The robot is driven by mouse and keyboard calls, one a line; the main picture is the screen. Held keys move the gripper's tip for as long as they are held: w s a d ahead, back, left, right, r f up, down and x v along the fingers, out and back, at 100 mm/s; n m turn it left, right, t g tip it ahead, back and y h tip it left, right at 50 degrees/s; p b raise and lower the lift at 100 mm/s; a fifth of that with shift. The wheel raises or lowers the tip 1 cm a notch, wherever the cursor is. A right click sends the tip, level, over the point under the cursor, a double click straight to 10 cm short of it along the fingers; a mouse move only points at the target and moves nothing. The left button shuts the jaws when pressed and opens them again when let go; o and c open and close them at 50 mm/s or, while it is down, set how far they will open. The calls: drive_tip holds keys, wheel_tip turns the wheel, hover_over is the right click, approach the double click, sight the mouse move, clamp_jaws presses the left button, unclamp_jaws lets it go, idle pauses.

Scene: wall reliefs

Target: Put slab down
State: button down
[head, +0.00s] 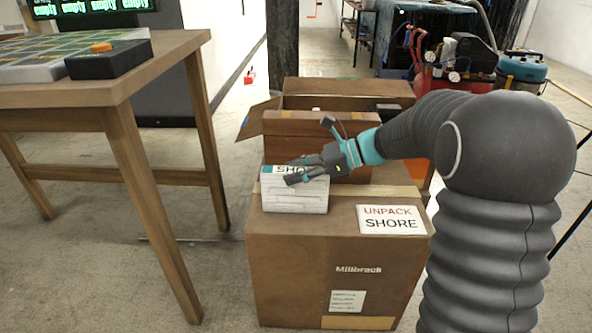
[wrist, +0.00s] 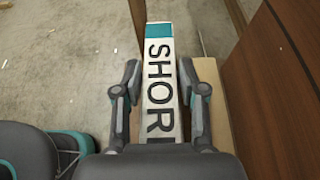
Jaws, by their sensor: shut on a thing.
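The slab (head: 294,194) is a white block with a teal corner and "SHORE" lettering, partly covered by my gripper in the head view. My gripper (head: 292,172) is shut on its upper part from above. In the wrist view, the slab (wrist: 159,60) runs between the two fingers of my gripper (wrist: 160,78), with "SHOR" readable. The slab stands upright at the front left of the top of a large cardboard box (head: 320,265). I cannot tell whether its lower edge touches the box top.
A brown open box (head: 350,133) stands behind the slab. An "UNPACK SHORE" label (head: 390,219) lies on the box top at right. A wooden table (head: 112,95) at left holds a grey panel and a black box with an orange button (head: 101,47). Floor shows between table and boxes.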

drive_tip(key=shift+f, duration=0.3)
drive_tip(key=c, duration=0.6)
unclamp_jaws()
